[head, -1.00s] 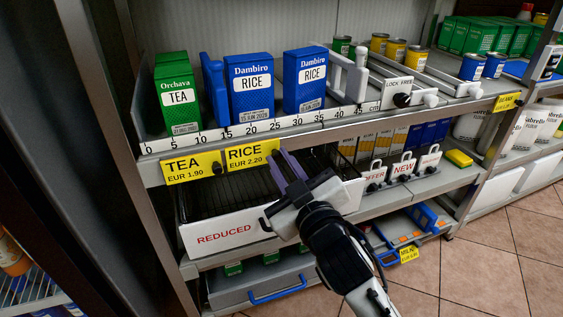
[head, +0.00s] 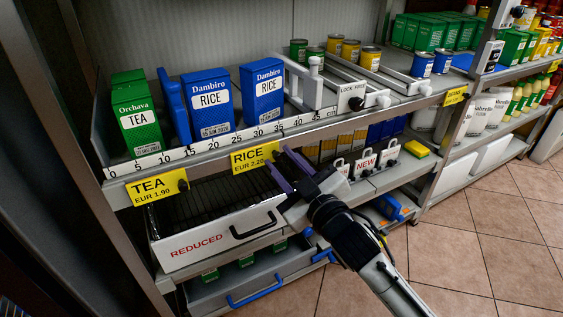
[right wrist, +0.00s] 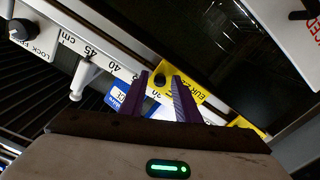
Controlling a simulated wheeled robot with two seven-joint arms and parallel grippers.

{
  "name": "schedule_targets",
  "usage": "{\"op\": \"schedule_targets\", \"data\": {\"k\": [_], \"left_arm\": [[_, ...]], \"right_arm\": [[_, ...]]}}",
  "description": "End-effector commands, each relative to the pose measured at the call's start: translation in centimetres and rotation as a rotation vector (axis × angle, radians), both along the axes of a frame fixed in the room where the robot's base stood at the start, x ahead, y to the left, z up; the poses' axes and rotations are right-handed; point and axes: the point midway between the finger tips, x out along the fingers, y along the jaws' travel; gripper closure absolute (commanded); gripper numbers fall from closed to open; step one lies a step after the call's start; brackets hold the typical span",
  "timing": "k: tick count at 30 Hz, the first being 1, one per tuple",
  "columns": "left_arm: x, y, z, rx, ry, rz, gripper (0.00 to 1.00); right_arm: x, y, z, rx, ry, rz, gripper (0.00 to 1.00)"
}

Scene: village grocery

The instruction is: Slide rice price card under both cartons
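The yellow rice price card (head: 252,157) hangs on the shelf-edge rail below the cm scale, about under the right rice carton (head: 262,92). The left rice carton (head: 208,105) stands beside it, above the gap left of the card. Both cartons are blue and upright. My right gripper (head: 282,170) is at the card's right end. In the right wrist view, its purple fingers (right wrist: 160,98) are apart, with the card's black knob (right wrist: 160,80) showing between their tips. Contact with the knob cannot be told. The card also shows there (right wrist: 182,86), partly hidden. My left gripper is out of view.
The yellow tea card (head: 155,190) is on the rail at left, with bare rail between it and the rice card. A blue divider (head: 172,105) stands between the tea carton (head: 137,118) and the left rice carton. A REDUCED drawer (head: 205,240) lies below the rail.

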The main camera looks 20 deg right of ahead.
Motion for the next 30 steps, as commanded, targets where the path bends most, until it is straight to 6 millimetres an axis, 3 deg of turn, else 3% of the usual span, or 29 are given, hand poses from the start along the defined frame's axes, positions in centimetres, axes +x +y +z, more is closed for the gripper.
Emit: {"op": "schedule_targets", "data": {"k": [13,21,30], "left_arm": [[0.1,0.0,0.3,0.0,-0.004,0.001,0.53],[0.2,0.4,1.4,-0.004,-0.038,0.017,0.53],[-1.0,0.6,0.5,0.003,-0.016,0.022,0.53]], "right_arm": [[-1.0,0.0,0.0,0.001,0.001,0.0,0.66],[-5.7,-0.6,0.0,0.002,0.004,0.0,0.66],[-9.6,-1.1,0.0,0.001,0.002,-0.001,0.66]]}}
